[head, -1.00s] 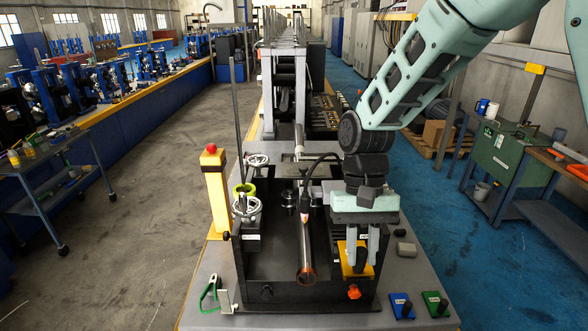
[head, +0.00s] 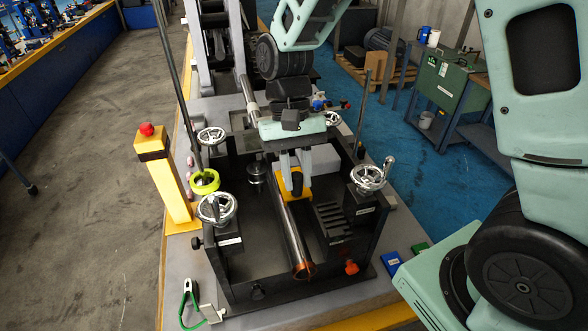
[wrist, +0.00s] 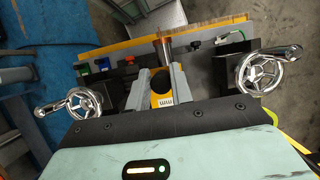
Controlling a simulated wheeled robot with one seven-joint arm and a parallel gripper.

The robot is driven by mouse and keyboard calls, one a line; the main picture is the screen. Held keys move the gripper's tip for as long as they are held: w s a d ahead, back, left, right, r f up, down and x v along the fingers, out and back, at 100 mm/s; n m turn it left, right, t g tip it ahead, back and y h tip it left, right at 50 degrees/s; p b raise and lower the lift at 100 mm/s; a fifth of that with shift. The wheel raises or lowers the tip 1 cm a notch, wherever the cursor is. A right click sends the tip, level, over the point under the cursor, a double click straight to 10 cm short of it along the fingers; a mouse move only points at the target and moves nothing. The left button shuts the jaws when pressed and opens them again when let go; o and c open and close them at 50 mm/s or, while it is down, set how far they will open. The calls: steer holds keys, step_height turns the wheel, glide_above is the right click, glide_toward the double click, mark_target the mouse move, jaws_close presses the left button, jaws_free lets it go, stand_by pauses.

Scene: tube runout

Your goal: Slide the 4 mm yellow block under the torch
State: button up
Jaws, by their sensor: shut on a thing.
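The yellow block (head: 283,193) with a dark knob is between the fingers of my gripper (head: 297,178), over or beside the upper part of the tube (head: 293,240) in the head view. In the wrist view the yellow block (wrist: 160,98) shows part of an "mm" label between the fingertips (wrist: 160,78); its number is not readable. My gripper is shut on it. The torch is hidden behind my gripper and arm in the head view. I cannot tell whether the block touches the tube or lies under the torch.
Handwheels stand on both sides of the black frame, such as the right one (head: 368,177) and left one (head: 216,208). A blue block (head: 391,264) and a green block (head: 419,248) lie right of the frame. A yellow post (head: 166,180) with a red button stands left.

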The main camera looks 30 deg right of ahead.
steer(key=shift+s, duration=0.2)
step_height(320, 180, down, 14)
steer(key=b, duration=0.8)
steer(key=shift+b, duration=0.3)
steer(key=shift+f, duration=0.35)
steer(key=shift+f+b, duration=0.35)
steer(key=shift+b, duration=0.05)
steer(key=shift+f, duration=0.2)
steer(key=shift+w, duration=0.1)
steer(key=shift+w+d, duration=0.1)
steer(key=shift+w, duration=0.4)
steer(key=shift+w, duration=0.1)
